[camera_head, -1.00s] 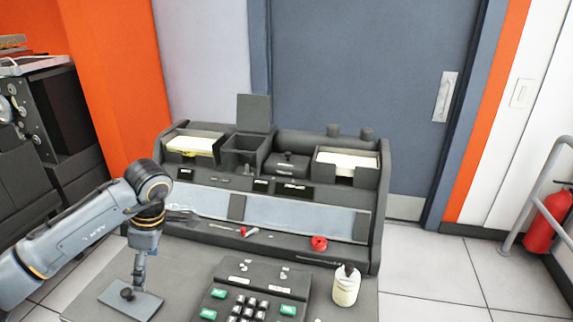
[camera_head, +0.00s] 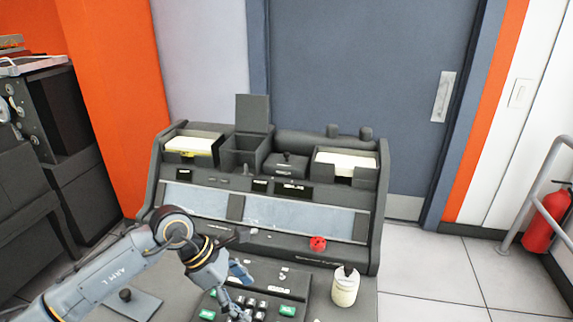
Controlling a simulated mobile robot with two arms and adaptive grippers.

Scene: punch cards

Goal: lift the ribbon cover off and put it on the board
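A small dark block with a knob on top (camera_head: 287,165), possibly the ribbon cover, sits on the machine's upper deck between an open-lidded box and the right card tray. A flat grey plate with a dark knob (camera_head: 148,303), possibly the board, lies on the desk at lower left, partly behind my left arm. My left gripper (camera_head: 238,292) is over the keyboard's left part, right of the plate and well in front of the machine. I see nothing held in it, but its fingers are too small to read. My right gripper is out of view.
The keyboard (camera_head: 280,282) fills the front desk. A cream bottle (camera_head: 345,287) stands to its right. A red reel (camera_head: 318,243) sits on the machine's lower ledge. The open box's raised lid (camera_head: 253,112) stands upright behind. Card trays hold cards at left (camera_head: 194,146) and right (camera_head: 346,161).

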